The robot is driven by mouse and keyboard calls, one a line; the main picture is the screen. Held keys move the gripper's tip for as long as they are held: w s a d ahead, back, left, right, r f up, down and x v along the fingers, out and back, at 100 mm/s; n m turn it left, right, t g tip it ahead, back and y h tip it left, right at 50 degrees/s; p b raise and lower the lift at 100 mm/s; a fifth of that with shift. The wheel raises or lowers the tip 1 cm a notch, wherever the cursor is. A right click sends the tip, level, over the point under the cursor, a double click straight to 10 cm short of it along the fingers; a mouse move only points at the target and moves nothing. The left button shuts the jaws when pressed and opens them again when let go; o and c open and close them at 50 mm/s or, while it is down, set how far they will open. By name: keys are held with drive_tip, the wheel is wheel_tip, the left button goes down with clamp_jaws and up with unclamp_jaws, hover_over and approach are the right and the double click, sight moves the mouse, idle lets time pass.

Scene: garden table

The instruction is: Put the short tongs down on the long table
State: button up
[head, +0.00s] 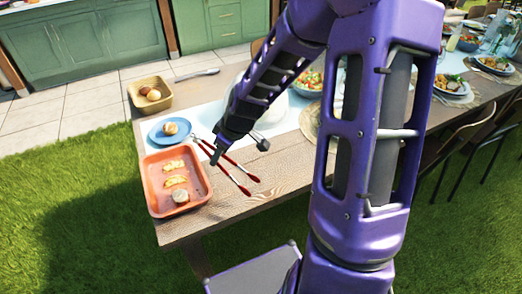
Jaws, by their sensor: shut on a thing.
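The short tongs (236,163), with red arms and pale ends, are at the left end of the long wooden table (275,172). They slant from beside the blue plate down to the right, over bare wood. My gripper (216,157) reaches down from the upper right and is shut on the tongs near their upper left part. The finger contact is small and partly hidden by the gripper itself. I cannot tell whether the tongs touch the tabletop or hang just above it.
An orange tray (151,201) with food pieces stands left of the tongs. A blue plate (158,137) with a roll and a basket (134,101) are behind. A salad bowl (309,82) stands farther right. Bare wood lies right of the tongs, partly hidden by my arm.

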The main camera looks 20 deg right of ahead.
drive_tip(key=n+g, duration=0.2)
drive_tip(key=n, duration=0.2)
drive_tip(key=n+g+h+p, duration=0.15)
drive_tip(key=n+h, duration=0.25)
drive_tip(key=n, duration=1.2)
hover_over(262, 177)
wheel_tip(262, 177, down, 5)
drive_tip(key=shift+s+a+f+b, duration=0.1)
drive_tip(key=shift+f+b, duration=1.4)
drive_tip(key=shift+f, duration=0.7)
drive_tip(key=shift+s+a+f+b, duration=0.1)
drive_tip(key=shift+f+b, duration=1.4)
drive_tip(key=shift+f, duration=0.65)
drive_tip(key=o, duration=0.7)
drive_tip(key=r+p, duration=0.1)
drive_tip(key=r, duration=0.4)
drive_tip(key=s+a+r+p, duration=0.1)
drive_tip(key=r+p, duration=0.1)
drive_tip(key=r, duration=0.4)
drive_tip(key=r+p, duration=0.1)
drive_tip(key=r, duration=0.5)
drive_tip(key=shift+s+a+r, duration=0.15)
drive_tip(key=shift+s+r, duration=0.05)
